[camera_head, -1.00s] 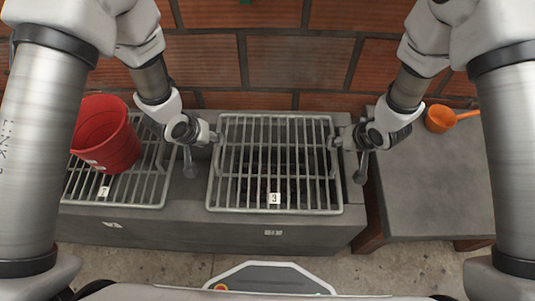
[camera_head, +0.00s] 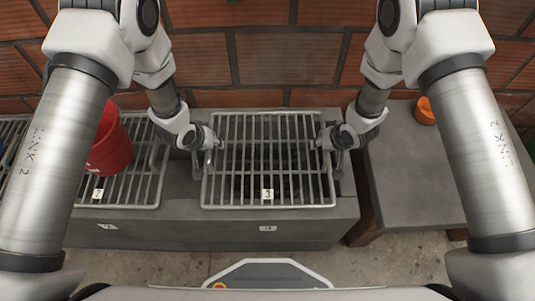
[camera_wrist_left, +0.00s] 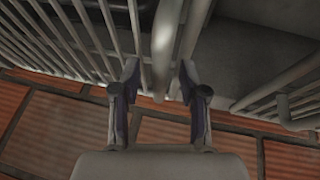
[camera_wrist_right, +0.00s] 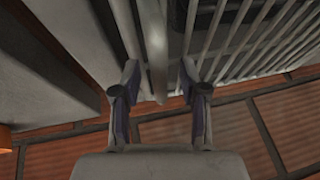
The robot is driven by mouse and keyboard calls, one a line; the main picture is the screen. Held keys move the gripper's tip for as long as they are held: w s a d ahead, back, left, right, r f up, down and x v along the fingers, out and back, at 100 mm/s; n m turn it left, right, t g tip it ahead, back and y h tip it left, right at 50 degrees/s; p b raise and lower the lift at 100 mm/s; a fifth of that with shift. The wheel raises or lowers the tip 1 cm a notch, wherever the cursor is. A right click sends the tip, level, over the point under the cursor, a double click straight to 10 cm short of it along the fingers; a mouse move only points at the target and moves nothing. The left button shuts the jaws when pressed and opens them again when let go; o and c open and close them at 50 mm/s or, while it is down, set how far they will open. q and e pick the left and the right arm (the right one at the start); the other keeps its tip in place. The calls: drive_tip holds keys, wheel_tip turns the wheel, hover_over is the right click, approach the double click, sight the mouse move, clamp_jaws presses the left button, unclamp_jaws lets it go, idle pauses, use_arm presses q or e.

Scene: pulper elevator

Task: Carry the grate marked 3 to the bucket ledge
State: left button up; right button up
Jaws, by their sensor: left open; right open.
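The grate marked 3 (camera_head: 268,207) is a grey metal grid with a white tag at its front edge. It lies flat over a dark opening in the grey block in the head view. My left gripper (camera_head: 215,143) is open at its left side. In the left wrist view a bar of the grate (camera_wrist_left: 163,45) runs between the two apart fingers. My right gripper (camera_head: 322,143) is open at the right side. In the right wrist view a side bar (camera_wrist_right: 156,50) lies between its apart fingers. Whether any finger touches a bar, I cannot tell.
A red bucket (camera_head: 112,145) stands on another grate (camera_head: 125,206) at left, partly behind my left arm. A grey ledge (camera_head: 415,185) at right holds a small orange vessel (camera_head: 425,112) at its back. A brick wall (camera_head: 290,60) closes the rear.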

use_arm(q)
drive_tip(key=shift+c, duration=0.3)
use_arm(e)
drive_tip(key=shift+c, duration=0.3)
use_arm(q)
clamp_jaws()
use_arm(e)
clamp_jaws()
use_arm(q)
drive_tip(key=shift+r, duration=0.2)
use_arm(e)
drive_tip(key=shift+r, duration=0.2)
